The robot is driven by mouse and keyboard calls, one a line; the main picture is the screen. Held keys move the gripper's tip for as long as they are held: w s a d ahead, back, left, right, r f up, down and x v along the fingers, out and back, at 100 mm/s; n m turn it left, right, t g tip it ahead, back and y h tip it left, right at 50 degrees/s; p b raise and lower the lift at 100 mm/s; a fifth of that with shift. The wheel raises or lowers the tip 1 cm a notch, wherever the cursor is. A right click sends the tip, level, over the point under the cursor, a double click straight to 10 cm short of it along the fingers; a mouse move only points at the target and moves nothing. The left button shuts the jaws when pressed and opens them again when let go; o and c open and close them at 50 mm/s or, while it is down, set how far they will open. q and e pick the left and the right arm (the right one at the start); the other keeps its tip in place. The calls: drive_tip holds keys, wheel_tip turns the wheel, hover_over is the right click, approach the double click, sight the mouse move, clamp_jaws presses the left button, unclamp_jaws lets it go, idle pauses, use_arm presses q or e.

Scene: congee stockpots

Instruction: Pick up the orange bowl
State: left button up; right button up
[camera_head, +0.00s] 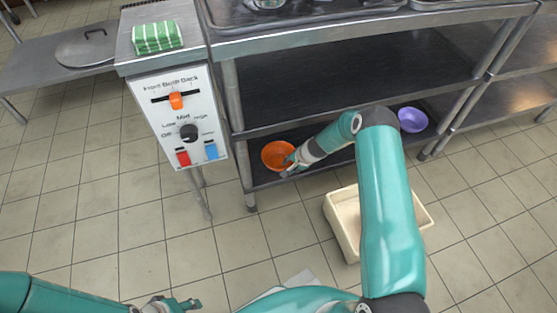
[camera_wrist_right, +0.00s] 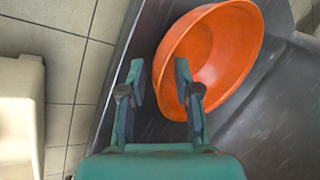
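The orange bowl (camera_head: 277,155) sits on the bottom shelf of the steel rack, at its left end. It also shows in the right wrist view (camera_wrist_right: 228,50), looking tilted there. My right gripper (camera_head: 289,171) reaches down to the bowl's near right side. In the right wrist view the right gripper (camera_wrist_right: 160,80) is open, and the bowl's near rim lies between or just beside its fingers; I cannot tell whether they touch it. My left gripper (camera_head: 178,303) is low at the bottom edge of the head view, away from the bowl, and its fingers are too small to judge.
A purple bowl (camera_head: 412,120) stands on the same bottom shelf (camera_head: 335,158), farther right. A cream bin (camera_head: 345,235) is on the floor in front of the rack. A control panel (camera_head: 180,118) with switches stands left of the rack. The tiled floor at left is clear.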

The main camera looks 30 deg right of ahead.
drive_tip(key=shift+w+f, duration=0.1)
drive_tip(key=shift+f, duration=0.1)
clamp_jaws()
drive_tip(key=shift+r, duration=0.2)
